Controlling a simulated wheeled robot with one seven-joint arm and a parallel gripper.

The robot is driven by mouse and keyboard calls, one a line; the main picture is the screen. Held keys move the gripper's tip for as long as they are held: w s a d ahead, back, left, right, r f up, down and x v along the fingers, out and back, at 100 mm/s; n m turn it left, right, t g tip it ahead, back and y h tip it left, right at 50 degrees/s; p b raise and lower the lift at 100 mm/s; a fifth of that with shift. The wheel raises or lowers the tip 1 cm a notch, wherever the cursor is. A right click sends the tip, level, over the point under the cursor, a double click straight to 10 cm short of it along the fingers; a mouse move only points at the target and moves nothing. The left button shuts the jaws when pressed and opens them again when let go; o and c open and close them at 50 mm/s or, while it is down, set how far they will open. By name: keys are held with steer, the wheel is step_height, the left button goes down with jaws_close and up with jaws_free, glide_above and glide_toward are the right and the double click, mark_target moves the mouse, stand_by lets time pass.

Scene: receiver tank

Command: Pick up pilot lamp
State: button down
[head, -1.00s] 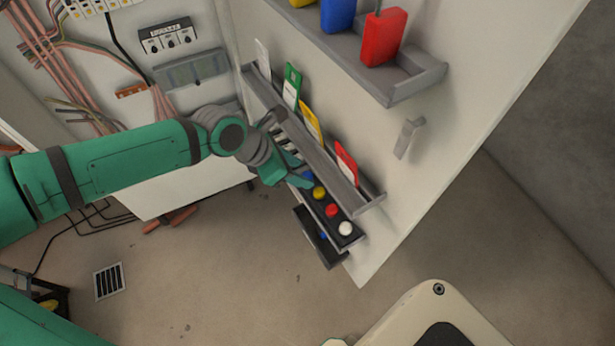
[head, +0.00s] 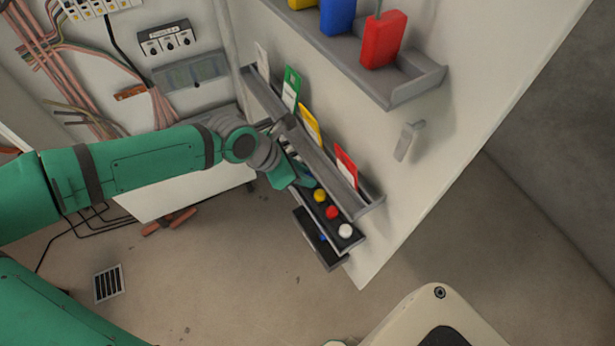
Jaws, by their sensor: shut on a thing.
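Pilot lamps with round coloured caps sit in a row on a dark narrow tray (head: 354,241) on the cabinet door. The yellow lamp (head: 320,195), the red lamp (head: 332,212) and the white lamp (head: 345,230) are in plain view. My gripper (head: 303,180) is at the row just up and left of the yellow lamp. It is shut on what appears to be the blue lamp, which the fingers now almost wholly hide. I cannot tell whether that lamp is clear of the tray.
A grey rack (head: 368,200) with white, green, yellow and red cards runs just above the lamps. A higher shelf (head: 415,90) holds blue and red blocks. A dark lower bin (head: 318,240) hangs below the lamps. Open floor (head: 230,270) lies below.

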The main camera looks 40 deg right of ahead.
mark_target(312, 175)
steer(key=shift+w+a, duration=0.1)
steer(key=shift+r, duration=0.45)
steer(key=r, duration=0.3)
steer(key=shift+a, duration=0.4)
steer(key=s+a+r, duration=0.2)
steer(key=a+r, duration=0.7)
steer(key=a, duration=0.4)
steer(key=shift+s, duration=0.4)
steer(key=shift+r, duration=0.1)
steer(key=shift+s, duration=0.1)
